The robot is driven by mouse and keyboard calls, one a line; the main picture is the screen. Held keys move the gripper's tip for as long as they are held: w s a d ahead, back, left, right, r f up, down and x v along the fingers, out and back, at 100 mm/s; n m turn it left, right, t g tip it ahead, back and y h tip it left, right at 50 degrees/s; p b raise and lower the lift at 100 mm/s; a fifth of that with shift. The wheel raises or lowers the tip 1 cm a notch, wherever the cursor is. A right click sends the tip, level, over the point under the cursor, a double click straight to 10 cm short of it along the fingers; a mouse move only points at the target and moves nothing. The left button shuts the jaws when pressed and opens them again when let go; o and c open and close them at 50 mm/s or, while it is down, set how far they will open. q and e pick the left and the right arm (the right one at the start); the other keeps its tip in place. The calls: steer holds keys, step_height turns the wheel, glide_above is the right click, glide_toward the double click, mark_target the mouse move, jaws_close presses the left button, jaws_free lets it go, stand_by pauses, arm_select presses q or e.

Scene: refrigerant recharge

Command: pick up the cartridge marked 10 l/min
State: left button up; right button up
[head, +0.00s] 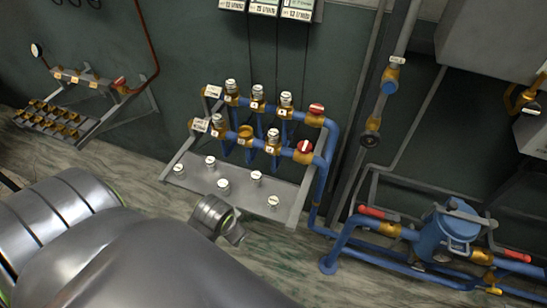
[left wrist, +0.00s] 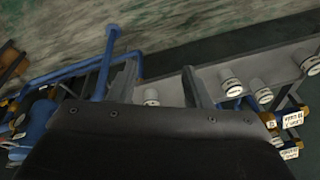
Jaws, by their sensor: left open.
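Several short silver cartridges with white tops stand on a grey shelf (head: 240,190) at the front of a blue pipe rack. Their markings are too small to read, so I cannot tell which is 10 l/min. The rightmost cartridge (head: 274,201) stands apart; in the left wrist view a cartridge (left wrist: 151,97) shows between the fingers, lower part hidden by the gripper body. My left gripper (head: 232,232) is in front of the shelf's front edge; in the left wrist view the gripper (left wrist: 160,86) is open and empty. My right gripper is not in view.
Brass holders on the blue pipes carry more silver cartridges (head: 257,98), with red-handled valves (head: 305,147) at their right end. Labelled cards (head: 264,7) hang above. A second rack (head: 60,115) stands left. A blue filter housing (head: 450,230) with pipes stands right.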

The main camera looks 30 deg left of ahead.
mark_target(273, 200)
arm_select(q)
steer(key=w+d+r+m+g, duration=0.1)
steer(key=w+r+m, duration=0.2)
steer(key=w, duration=0.3)
steer(key=w+r+m+g+h, duration=0.1)
steer(key=w+r+m, duration=0.15)
steer(key=w, duration=0.25)
steer(key=w+d+r+m+g, duration=0.1)
steer(key=w+r+m, duration=0.15)
steer(key=w, duration=0.35)
steer(key=shift+m, duration=0.3)
step_height(273, 200, down, 12)
steer(key=b, duration=1.1)
steer(key=shift+a, duration=0.1)
steer(key=shift+f+b, duration=0.55)
steer(key=shift+b, duration=0.05)
steer(key=shift+a+f, duration=0.15)
steer(key=shift+f, duration=2.2)
steer(key=shift+c, duration=0.4)
steer(key=c, duration=0.7)
